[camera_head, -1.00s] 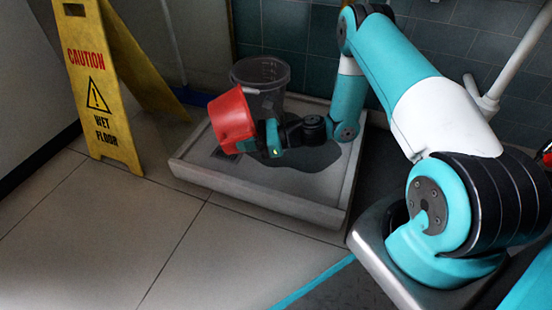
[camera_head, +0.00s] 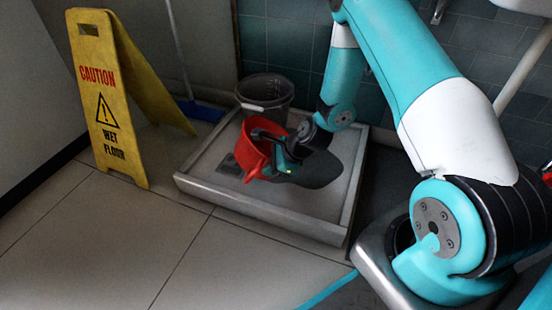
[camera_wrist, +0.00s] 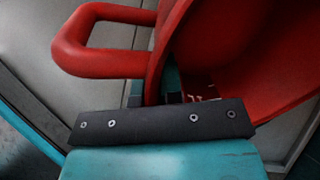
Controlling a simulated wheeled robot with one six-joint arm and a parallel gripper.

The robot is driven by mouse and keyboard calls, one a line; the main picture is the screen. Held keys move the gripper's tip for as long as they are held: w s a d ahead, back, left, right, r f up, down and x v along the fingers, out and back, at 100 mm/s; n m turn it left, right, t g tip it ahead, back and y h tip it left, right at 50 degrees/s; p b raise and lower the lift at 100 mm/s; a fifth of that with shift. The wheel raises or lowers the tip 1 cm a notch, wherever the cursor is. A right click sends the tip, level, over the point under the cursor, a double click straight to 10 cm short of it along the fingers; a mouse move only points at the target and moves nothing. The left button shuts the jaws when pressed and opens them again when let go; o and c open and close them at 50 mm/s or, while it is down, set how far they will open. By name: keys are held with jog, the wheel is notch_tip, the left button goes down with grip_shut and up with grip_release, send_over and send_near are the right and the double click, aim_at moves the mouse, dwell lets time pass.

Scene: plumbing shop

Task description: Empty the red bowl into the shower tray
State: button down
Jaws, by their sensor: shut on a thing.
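The red bowl (camera_head: 250,146) is above the left part of the shower tray (camera_head: 262,217) in the head view. A dark patch (camera_head: 318,172) covers part of the tray floor.
A grey bucket (camera_head: 264,93) stands at the back of the tray, close behind the bowl. A yellow wet-floor sign (camera_head: 108,105) stands to the left. A blue broom (camera_head: 200,110) leans at the back wall. The floor in front of the tray is clear.

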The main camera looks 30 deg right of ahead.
jog(key=shift+w+a+f+g+h+p, duration=0.15)
jog(key=shift+a+g+h+p, duration=0.1)
jog(key=shift+h, duration=0.25)
jog(key=shift+a+f+g+h+p, duration=0.15)
jog(key=shift+a+g+h+p, duration=0.1)
jog(key=shift+h, duration=0.25)
jog(key=shift+d+f+n+g+h+p, duration=0.25)
jog(key=shift+f+g+h+p, duration=0.2)
jog(key=shift+f+h, duration=0.6)
jog(key=shift+d+f+n+g+h+p, duration=0.15)
jog(key=shift+d+f+g+h+p, duration=0.25)
jog(key=shift+f+h, duration=0.65)
jog(key=shift+a+r, duration=0.1)
jog(key=shift+r, duration=0.1)
